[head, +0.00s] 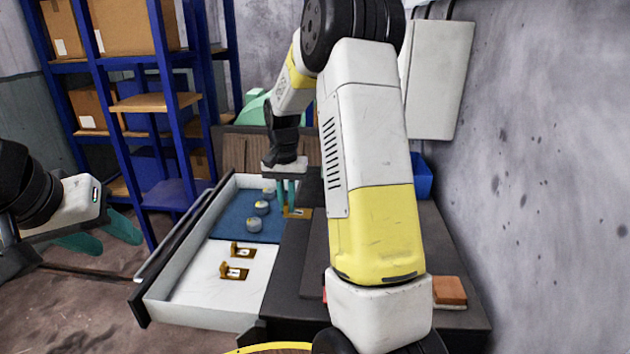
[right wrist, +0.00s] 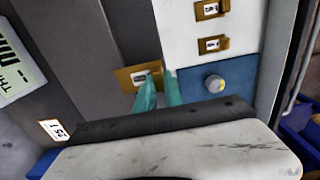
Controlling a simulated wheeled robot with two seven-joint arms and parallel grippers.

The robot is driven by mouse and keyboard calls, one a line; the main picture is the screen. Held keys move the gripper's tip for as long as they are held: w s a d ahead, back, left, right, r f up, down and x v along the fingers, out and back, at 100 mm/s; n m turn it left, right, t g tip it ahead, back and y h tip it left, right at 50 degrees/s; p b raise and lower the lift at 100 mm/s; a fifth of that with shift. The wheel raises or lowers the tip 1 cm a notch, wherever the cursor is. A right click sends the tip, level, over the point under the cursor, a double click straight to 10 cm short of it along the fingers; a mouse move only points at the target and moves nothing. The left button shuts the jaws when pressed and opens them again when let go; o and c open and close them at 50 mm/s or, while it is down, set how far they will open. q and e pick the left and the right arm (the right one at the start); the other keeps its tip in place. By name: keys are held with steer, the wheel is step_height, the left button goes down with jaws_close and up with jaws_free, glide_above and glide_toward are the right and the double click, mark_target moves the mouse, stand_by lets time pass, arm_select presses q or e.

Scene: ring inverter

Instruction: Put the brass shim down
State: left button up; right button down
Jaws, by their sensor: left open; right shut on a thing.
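My right gripper (head: 287,205) is shut on a brass shim (head: 303,213) by the drawer's right wall. The shim is a flat brass plate with a pale label. In the right wrist view the held shim (right wrist: 130,78) shows at the teal fingertips (right wrist: 158,80), over the dark worktop beside the drawer; I cannot tell whether it touches the worktop. Two more brass shims (head: 243,250) (head: 234,271) lie on the drawer's white floor. My left gripper (head: 102,238) is open and empty, outside the drawer at the left.
The open drawer (head: 205,314) has a blue mat (head: 232,228) at its far end with three grey round knobs (head: 254,225) on it. The dark worktop (head: 290,265) is right of it. An orange-brown block (head: 449,290) lies on the right. Blue shelving (head: 120,130) stands behind at left.

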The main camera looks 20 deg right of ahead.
glide_above(316, 201)
steer(key=shift+s+f, duration=0.1)
steer(key=shift+f, duration=2.35)
steer(key=c, duration=1.8)
jaws_free()
steer(key=shift+f, duration=0.15)
steer(key=shift+c, duration=0.2)
steer(key=o, duration=0.4)
step_height(316, 201, up, 12)
steer(key=shift+r, duration=0.15)
